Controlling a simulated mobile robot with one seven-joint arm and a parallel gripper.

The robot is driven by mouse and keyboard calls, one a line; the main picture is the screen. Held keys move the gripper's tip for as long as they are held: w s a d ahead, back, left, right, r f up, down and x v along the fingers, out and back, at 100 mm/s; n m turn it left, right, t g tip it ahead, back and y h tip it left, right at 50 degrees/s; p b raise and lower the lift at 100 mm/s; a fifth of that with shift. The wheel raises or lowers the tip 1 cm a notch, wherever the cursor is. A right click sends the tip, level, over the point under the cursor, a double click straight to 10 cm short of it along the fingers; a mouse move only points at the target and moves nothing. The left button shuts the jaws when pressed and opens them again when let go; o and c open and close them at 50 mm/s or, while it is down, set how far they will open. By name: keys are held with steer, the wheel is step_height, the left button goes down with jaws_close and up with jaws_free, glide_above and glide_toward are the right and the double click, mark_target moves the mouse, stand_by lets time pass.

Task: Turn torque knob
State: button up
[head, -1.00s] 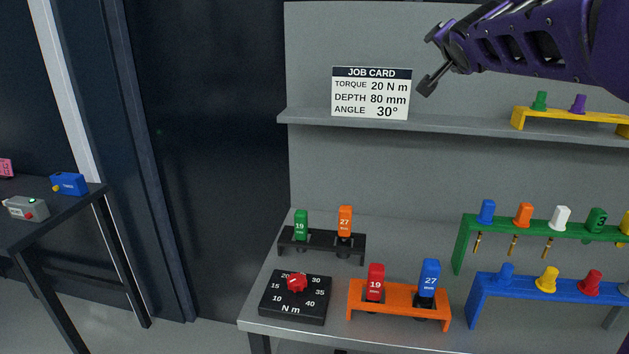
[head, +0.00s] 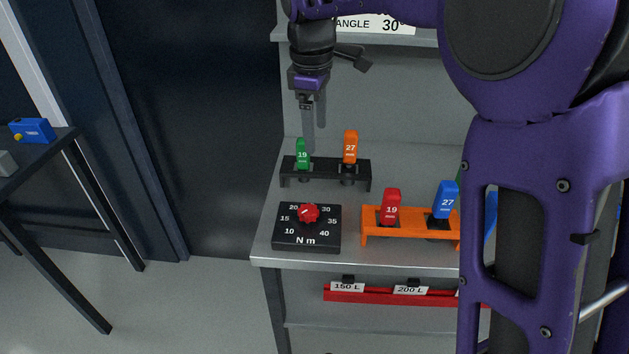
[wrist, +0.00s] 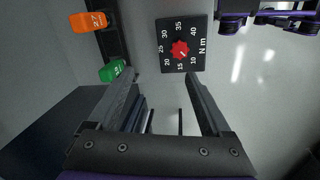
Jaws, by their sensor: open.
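The red torque knob (head: 309,213) sits on a black dial box (head: 290,242) marked 10 to 40 N m, at the bench's front left. The knob (wrist: 180,49) also shows in the wrist view on its dial box (wrist: 198,68). Its exact pointer setting is too small to read surely. My gripper (head: 314,138) points down, open and empty, above and behind the dial near the black rack. In the wrist view my gripper's fingers (wrist: 160,80) are spread, with the knob beyond their tips and apart from them. The job card (head: 372,24) is mostly hidden; its angle line shows.
A black rack (head: 363,174) with a green 19 (head: 303,153) and an orange 27 piece (head: 350,146) stands behind the dial. An orange rack (head: 385,237) with red and blue pieces stands right of it. My arm hides the bench's right side.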

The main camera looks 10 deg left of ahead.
mark_target(307, 209)
steer(key=f+b, duration=0.1)
steer(key=f, duration=0.5)
steer(key=s+a+f+n+g+b, duration=0.1)
steer(key=f, duration=0.5)
steer(key=s+f+n+b, duration=0.1)
steer(key=f, duration=0.5)
steer(key=shift+s+a+f, duration=0.15)
steer(key=shift+a, duration=0.15)
steer(key=shift+c, duration=0.3)
jaws_close()
